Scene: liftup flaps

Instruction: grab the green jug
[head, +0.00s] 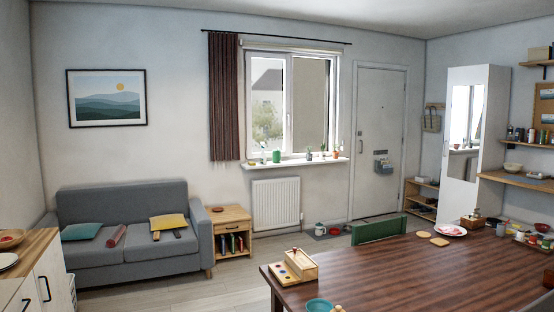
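A small green vessel (276,155), which may be the green jug, stands on the white window sill (296,164) at the far wall. It is too small to make out a handle or spout. A few small items and plants stand on the sill on both sides of it. Neither of my grippers shows in the head view.
A dark wooden table (400,270) fills the front right, with a wooden box (294,266), a teal bowl (319,305) and a plate (450,230). A green chair (380,229) stands behind it. A grey sofa (130,237) and side table (232,228) stand left; open floor lies between.

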